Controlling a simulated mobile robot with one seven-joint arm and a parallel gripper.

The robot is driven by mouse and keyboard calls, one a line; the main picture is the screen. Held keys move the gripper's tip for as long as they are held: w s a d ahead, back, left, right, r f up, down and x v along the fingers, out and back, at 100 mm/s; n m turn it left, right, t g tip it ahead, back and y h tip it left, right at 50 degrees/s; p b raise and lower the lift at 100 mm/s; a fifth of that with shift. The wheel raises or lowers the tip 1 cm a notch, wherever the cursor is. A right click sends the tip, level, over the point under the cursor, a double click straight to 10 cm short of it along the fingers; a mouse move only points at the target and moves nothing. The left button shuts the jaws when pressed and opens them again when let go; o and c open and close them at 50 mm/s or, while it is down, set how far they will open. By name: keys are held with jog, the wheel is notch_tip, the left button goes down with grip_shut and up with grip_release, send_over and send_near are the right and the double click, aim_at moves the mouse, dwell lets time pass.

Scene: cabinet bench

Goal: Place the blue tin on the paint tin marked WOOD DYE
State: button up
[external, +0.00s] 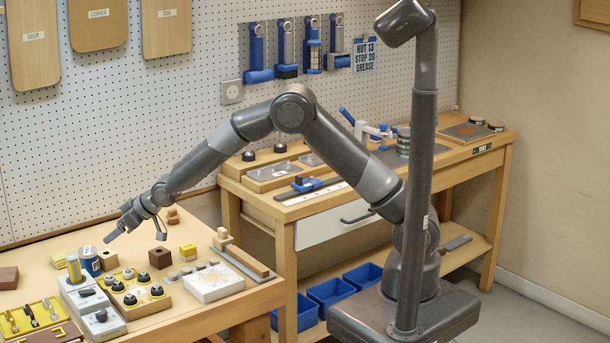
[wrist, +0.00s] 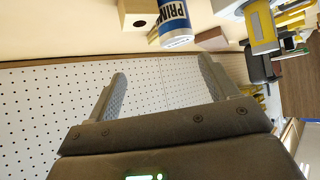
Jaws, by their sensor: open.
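A blue tin with a white band (external: 90,262) stands on the left bench. In the wrist view the blue tin (wrist: 178,22) shows at the top edge, partly cut off, with lettering starting PRIM. My gripper (external: 118,222) is above the left bench, to the right of and above the blue tin. Its fingers (wrist: 162,74) are apart and nothing is between them. I cannot read WOOD DYE on any tin.
A wooden block with a hole (external: 108,260), a dark brown block (external: 160,257) and a tray with black knobs (external: 137,291) are nearby. The pegboard wall (external: 110,150) rises behind.

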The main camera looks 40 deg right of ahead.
aim_at(93, 251)
jog(key=shift+s+a+x, duration=0.35)
jog(key=shift+x, duration=1.85)
jog(key=shift+s+a+x, duration=0.3)
jog(key=shift+s+x, duration=0.1)
jog(key=shift+x, duration=1.75)
jog(key=shift+s+a+x, duration=0.35)
jog(key=shift+x, duration=1.85)
jog(key=shift+f, duration=0.15)
jog(key=c, duration=1.3)
jog(key=shift+r, duration=0.2)
